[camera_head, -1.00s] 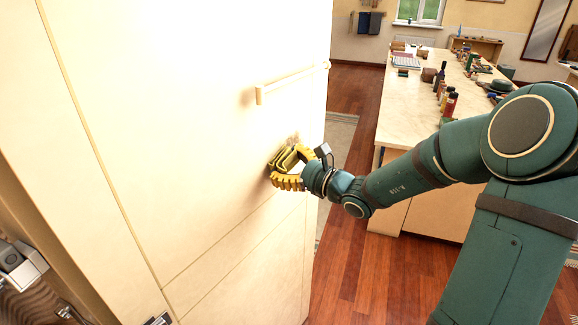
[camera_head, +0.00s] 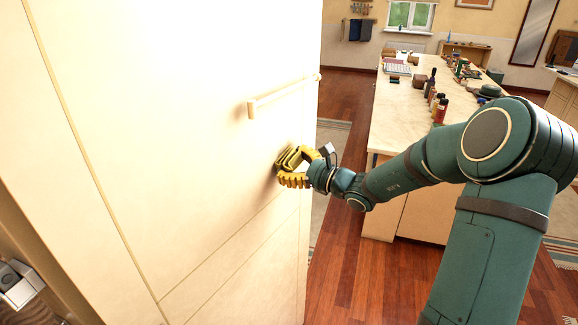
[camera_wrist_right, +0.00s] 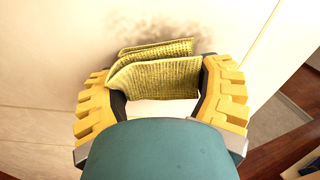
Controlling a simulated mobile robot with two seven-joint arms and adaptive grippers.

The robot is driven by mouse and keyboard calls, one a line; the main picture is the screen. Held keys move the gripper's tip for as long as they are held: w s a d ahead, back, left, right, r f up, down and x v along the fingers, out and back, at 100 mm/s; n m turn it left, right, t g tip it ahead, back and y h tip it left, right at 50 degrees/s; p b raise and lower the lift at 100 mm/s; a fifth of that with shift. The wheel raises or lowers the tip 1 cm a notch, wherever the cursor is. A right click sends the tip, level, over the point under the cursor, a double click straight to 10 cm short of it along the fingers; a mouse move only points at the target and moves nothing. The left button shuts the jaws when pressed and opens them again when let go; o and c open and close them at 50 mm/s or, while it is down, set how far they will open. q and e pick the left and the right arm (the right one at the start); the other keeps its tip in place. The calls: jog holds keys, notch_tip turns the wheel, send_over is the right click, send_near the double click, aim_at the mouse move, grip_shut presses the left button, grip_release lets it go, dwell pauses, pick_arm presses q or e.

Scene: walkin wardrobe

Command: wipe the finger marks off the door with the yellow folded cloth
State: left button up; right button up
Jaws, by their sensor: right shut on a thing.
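The cream door (camera_head: 170,120) fills the left half of the head view. My right gripper (camera_head: 291,162) is at its surface below the bar handle. It is shut on the yellow folded cloth (camera_wrist_right: 160,72), which sticks out between the yellow fingers (camera_wrist_right: 157,90) in the right wrist view. The cloth is at or very close to the door; I cannot tell whether it touches. Dark finger marks (camera_wrist_right: 165,28) show on the door just beyond the cloth in the wrist view. In the head view the gripper and cloth largely hide them. My left gripper is out of view.
The bar handle (camera_head: 284,94) juts from the door above the gripper. A long counter (camera_head: 400,118) with bottles and small items stands to the right. Wooden floor (camera_head: 345,265) lies open between door and counter. A rug (camera_head: 333,135) lies behind the door's edge.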

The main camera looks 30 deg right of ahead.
aim_at(270, 170)
jog(key=shift+w+d+p, duration=0.2)
jog(key=shift+w+d, duration=0.3)
jog(key=shift+d, duration=0.5)
jog(key=shift+w+d+p, duration=0.25)
jog(key=shift+w+d, duration=0.2)
jog(key=shift+d, duration=0.5)
jog(key=shift+w+d+p, duration=0.2)
jog(key=shift+w+d, duration=0.3)
jog(key=shift+d, duration=0.5)
jog(key=shift+s+a+b, duration=0.45)
jog(key=shift+a+b, duration=0.35)
jog(key=shift+a, duration=0.5)
jog(key=shift+s+a+b, duration=0.4)
jog(key=shift+a+b, duration=0.4)
jog(key=shift+a, duration=0.55)
jog(key=shift+s+a+b, duration=0.45)
jog(key=shift+a+b, duration=0.35)
jog(key=shift+a, duration=0.5)
jog(key=shift+s+a+b, duration=0.3)
jog(key=shift+a+b, duration=0.1)
jog(key=shift+a, duration=0.2)
jog(key=shift+s+a+b, duration=0.25)
jog(key=shift+a+b, duration=0.1)
jog(key=shift+a, duration=0.25)
jog(key=shift+s+a+b, duration=0.3)
jog(key=shift+a+b, duration=0.1)
jog(key=shift+a, duration=0.2)
jog(key=shift+s, duration=0.1)
